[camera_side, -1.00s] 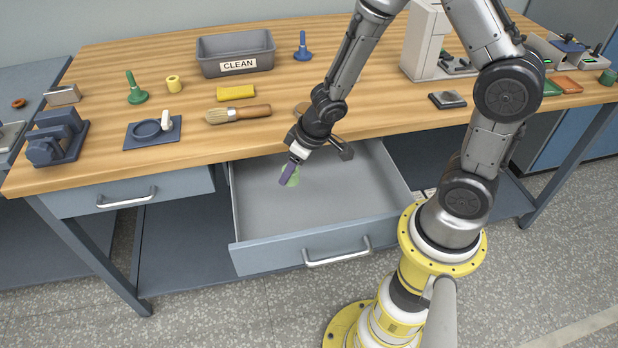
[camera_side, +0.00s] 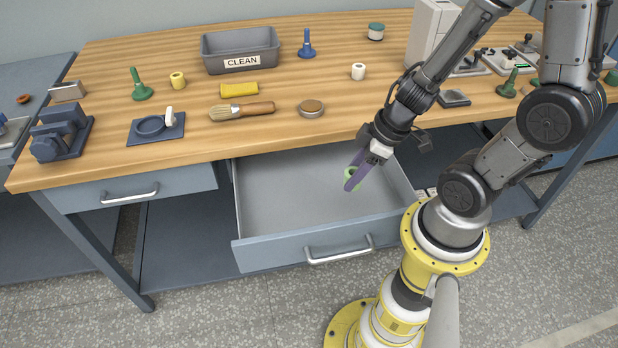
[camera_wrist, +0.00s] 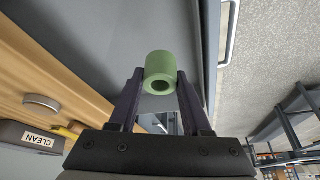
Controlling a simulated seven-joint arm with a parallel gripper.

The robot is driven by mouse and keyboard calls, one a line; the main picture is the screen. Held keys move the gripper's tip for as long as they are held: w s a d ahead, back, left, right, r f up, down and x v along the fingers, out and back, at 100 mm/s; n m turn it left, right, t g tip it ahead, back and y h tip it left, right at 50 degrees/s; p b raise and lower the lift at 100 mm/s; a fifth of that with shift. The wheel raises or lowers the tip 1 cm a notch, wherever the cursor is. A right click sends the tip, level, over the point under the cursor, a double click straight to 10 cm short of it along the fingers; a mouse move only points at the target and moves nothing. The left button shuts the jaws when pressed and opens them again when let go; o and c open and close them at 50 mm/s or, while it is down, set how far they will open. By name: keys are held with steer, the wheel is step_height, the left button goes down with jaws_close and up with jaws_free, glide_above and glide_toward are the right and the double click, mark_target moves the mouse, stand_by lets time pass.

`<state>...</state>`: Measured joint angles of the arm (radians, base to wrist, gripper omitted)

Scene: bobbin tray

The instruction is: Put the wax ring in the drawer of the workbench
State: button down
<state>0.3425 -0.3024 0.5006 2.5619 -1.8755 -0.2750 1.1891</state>
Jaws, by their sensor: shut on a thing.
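The wax ring appears to be the short green hollow cylinder (camera_wrist: 160,68) between my fingertips in the wrist view; it also shows, small and partly covered, in the side view (camera_side: 350,174). My gripper (camera_side: 354,178) is shut on it, with a dark purple finger on each side (camera_wrist: 158,90). The workbench drawer (camera_side: 280,190) is pulled open and its visible floor is bare. In the side view my gripper and the ring appear over the right part of the drawer. The ring's height above the floor is hard to judge.
The wooden benchtop (camera_side: 250,140) overhangs the back of the drawer. A round brown-topped tin (camera_side: 312,108), a brush (camera_side: 242,110) and a grey CLEAN bin (camera_side: 240,50) stand on it. The drawer's front wall (camera_side: 300,248) with its handle faces the floor. The drawer's left half is clear.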

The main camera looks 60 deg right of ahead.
steer(key=w+f, duration=0.3)
steer(key=w, duration=0.1)
steer(key=w+f, duration=0.3)
steer(key=w, duration=0.2)
steer(key=w+d+f, duration=0.1)
steer(key=w+f, duration=0.2)
steer(key=w, duration=0.1)
steer(key=shift+w+f, duration=0.2)
steer(key=shift+f, duration=0.1)
steer(key=shift+w+d+f, duration=0.1)
steer(key=shift+w+f, duration=0.1)
steer(key=shift+f, duration=1.5)
steer(key=shift+f, duration=0.1)
steer(key=shift+c, duration=1.8)
jaws_free()
